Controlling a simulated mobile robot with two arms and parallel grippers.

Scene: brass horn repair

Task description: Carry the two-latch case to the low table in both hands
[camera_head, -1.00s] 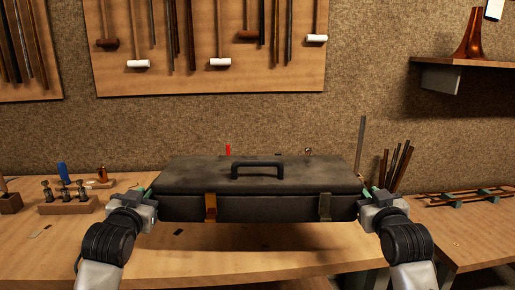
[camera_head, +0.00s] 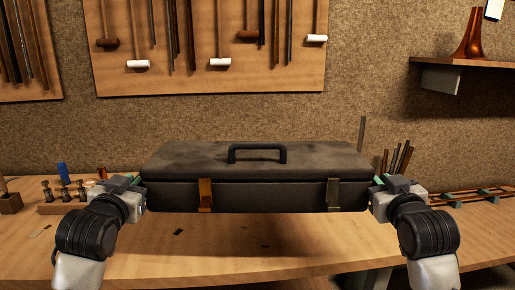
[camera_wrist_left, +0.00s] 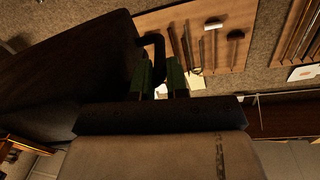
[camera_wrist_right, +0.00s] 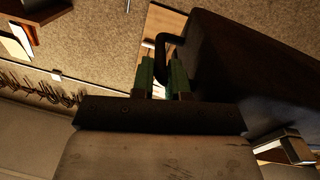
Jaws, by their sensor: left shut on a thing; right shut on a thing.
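The dark two-latch case (camera_head: 310,163) is level in the head view, held above the workbench (camera_head: 240,255) with a shadow beneath it. Its lid is down, with a black handle (camera_head: 257,148) on top. An orange-brown latch (camera_head: 205,195) and a grey latch (camera_head: 333,194) are on its front. My left gripper (camera_head: 136,182) is shut at the case's left end, my right gripper (camera_head: 378,181) at its right end. In each wrist view, a dark looped bar by the case meets the green fingers; the exact contact is hidden. I cannot identify the low table.
A small wooden block with several valve-like parts (camera_head: 64,192) and a blue item (camera_head: 62,172) stand at the left of the bench. Upright rods (camera_head: 400,160) and a rack (camera_head: 470,196) are at the right. A shelf (camera_head: 450,64) juts out at upper right.

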